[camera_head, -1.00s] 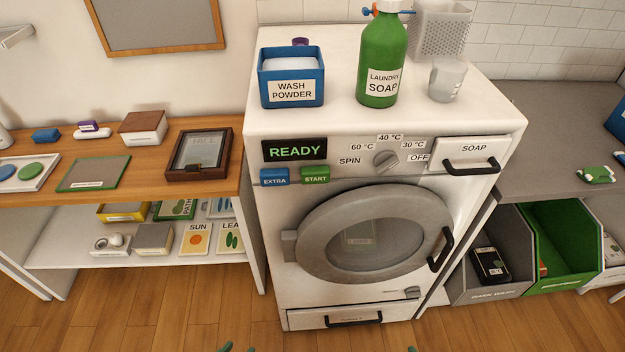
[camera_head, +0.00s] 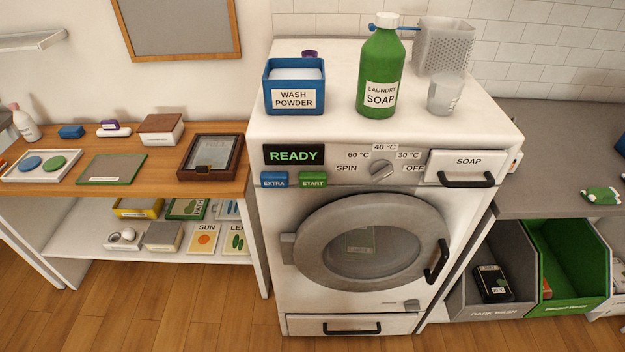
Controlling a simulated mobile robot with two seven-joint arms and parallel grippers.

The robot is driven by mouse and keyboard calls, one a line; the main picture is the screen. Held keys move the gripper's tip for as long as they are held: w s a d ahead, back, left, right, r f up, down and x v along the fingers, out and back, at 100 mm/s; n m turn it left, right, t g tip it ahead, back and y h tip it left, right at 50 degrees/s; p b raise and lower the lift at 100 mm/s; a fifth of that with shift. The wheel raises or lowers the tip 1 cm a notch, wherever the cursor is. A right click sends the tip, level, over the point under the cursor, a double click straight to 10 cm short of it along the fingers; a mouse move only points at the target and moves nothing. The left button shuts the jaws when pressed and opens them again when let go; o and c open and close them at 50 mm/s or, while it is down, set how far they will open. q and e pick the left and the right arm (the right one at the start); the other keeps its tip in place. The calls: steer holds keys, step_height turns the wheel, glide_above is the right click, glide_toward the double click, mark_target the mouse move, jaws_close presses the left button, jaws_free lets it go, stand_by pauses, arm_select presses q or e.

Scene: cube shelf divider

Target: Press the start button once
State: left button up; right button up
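The green START button (camera_head: 313,179) is on the front panel of the white washing machine (camera_head: 270,225), below the display (camera_head: 293,155), which reads READY. The blue EXTRA button (camera_head: 274,180) is just left of it. The dial (camera_head: 381,169) points up near the 40 °C label. The round door (camera_head: 420,215) is closed, and a dim item shows behind its glass. The soap drawer (camera_head: 463,167) looks shut. Neither of my grippers is in view.
A wash powder box (camera_head: 293,98), a green laundry soap bottle (camera_head: 380,75) and a clear cup (camera_head: 444,95) stand on the machine. A wooden shelf (camera_head: 215,188) is at the left. A grey bin (camera_head: 505,245) and a green bin (camera_head: 560,250) are at the right.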

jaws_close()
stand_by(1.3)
